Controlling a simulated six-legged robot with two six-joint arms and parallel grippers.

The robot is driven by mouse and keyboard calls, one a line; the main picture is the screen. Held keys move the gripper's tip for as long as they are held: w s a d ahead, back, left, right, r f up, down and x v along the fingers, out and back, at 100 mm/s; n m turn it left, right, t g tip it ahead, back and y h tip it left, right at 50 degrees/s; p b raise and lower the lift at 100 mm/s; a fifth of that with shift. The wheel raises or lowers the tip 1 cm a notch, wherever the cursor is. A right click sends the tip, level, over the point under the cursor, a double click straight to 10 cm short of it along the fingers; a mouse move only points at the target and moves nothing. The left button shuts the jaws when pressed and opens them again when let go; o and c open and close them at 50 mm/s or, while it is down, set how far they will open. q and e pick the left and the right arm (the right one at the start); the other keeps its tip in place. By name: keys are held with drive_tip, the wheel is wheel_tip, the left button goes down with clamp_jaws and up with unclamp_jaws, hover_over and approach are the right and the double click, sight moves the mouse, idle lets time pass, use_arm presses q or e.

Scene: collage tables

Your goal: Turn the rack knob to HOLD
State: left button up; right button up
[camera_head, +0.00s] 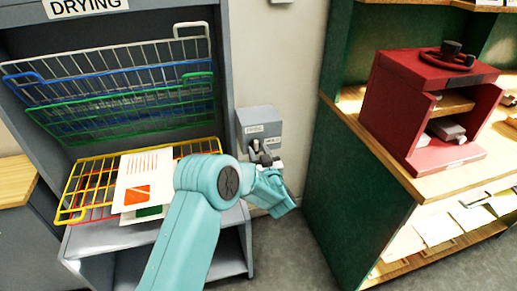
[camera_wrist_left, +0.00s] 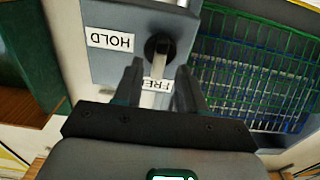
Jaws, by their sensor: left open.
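The grey knob box (camera_head: 259,120) is on the wall beside the drying rack. In the left wrist view the black round knob (camera_wrist_left: 160,46) shows on the box face. A pale bar on it extends toward the FREE label (camera_wrist_left: 156,86), which the fingers partly hide. The HOLD label (camera_wrist_left: 110,40) is to the left of the knob in that view. My left gripper (camera_head: 262,156) is in front of the box; in the left wrist view its open fingers (camera_wrist_left: 158,88) stand either side of the bar. I cannot tell whether they touch it. My right gripper is out of view.
The drying rack (camera_head: 110,85) has blue and green wire shelves and a lower yellow one (camera_head: 85,190) holding printed sheets (camera_head: 143,180). A green cabinet (camera_head: 350,190) stands to the right, with a red press (camera_head: 385,90) on its wooden top. Bare wall lies between.

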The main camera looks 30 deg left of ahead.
use_arm(q)
drive_tip(key=shift+w+a, duration=0.5)
clamp_jaws()
